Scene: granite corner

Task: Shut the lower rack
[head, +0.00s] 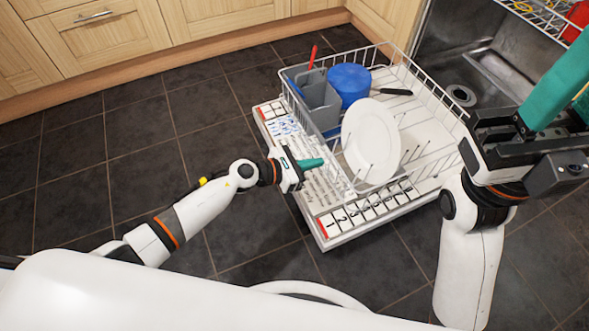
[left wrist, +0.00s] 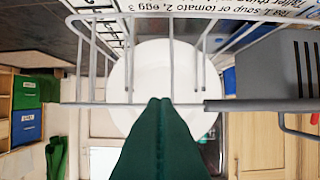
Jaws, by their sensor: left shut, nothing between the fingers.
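The lower rack (head: 430,82) is a white wire basket pulled out over the open dishwasher door (head: 342,238). It holds a white plate (head: 371,135), a blue container (head: 349,84) and a grey cutlery basket (head: 321,103). My left gripper (head: 318,163) is shut and empty at the rack's front, in line with the plate. In the left wrist view, its green fingertips (left wrist: 160,103) overlap the rack's front wire (left wrist: 85,104); contact is unclear. The plate (left wrist: 145,75) shows behind the wires. My right gripper (head: 560,95) is raised at the right, partly cut off; its jaw opening is unclear.
The upper rack (head: 540,22) shows at the top right, with a red item (head: 577,22) in it. Wooden cabinets (head: 110,35) line the back. The dark tiled floor (head: 120,150) is clear to the left of the door. A red-handled utensil (head: 312,57) sticks up from the cutlery basket.

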